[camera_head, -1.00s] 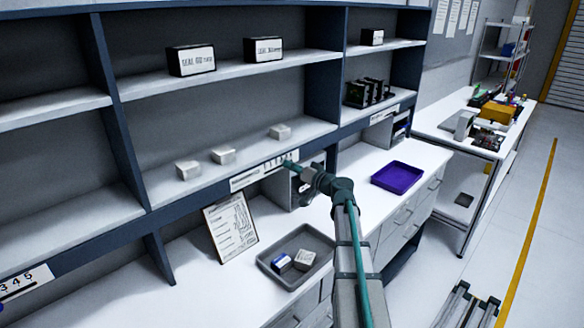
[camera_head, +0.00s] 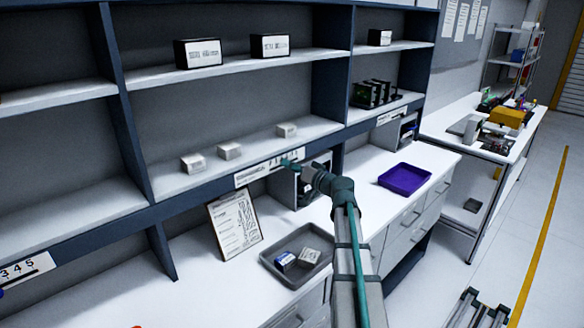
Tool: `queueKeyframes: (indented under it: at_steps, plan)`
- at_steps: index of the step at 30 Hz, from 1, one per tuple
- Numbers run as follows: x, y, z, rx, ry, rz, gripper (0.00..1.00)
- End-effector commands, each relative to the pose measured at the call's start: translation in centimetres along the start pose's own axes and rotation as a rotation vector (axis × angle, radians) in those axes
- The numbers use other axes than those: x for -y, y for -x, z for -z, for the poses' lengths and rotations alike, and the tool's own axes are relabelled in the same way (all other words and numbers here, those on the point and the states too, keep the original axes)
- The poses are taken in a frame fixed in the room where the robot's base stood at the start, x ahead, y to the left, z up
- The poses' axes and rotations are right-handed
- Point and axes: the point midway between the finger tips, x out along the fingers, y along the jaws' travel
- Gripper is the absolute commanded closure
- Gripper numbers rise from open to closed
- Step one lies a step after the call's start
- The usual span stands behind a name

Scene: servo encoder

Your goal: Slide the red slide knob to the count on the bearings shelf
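My gripper (camera_head: 287,162) is small and dark teal. It is at the front edge of the middle shelf (camera_head: 235,172), over the right part of a white marked strip (camera_head: 258,172). Whether its fingers are open or shut cannot be made out. No red knob shows at this strip; the gripper may cover it. Three small pale boxes stand on the middle shelf: left (camera_head: 193,163), middle (camera_head: 229,151), right (camera_head: 286,130).
Labelled dark boxes (camera_head: 198,53) stand on the upper shelf. Below are a leaning printed sheet (camera_head: 234,223), a grey tray (camera_head: 268,263) with two small boxes, and a purple tray (camera_head: 404,179). A grey unit (camera_head: 284,187) sits close behind my arm. The bench at front left is mostly clear.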

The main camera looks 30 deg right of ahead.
Motion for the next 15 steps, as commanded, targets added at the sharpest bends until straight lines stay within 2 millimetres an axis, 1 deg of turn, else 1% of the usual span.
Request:
queueKeyframes:
  at_steps: [8, 11, 15]
  plan:
    - [0.0, 0.2, 0.0, 0.000, 0.000, 0.000, 0.53]
    - [0.0, 1.1, 0.0, -0.001, 0.000, -0.002, 0.53]
    - [0.1, 3.1, -0.1, -0.001, 0.000, -0.002, 0.53]
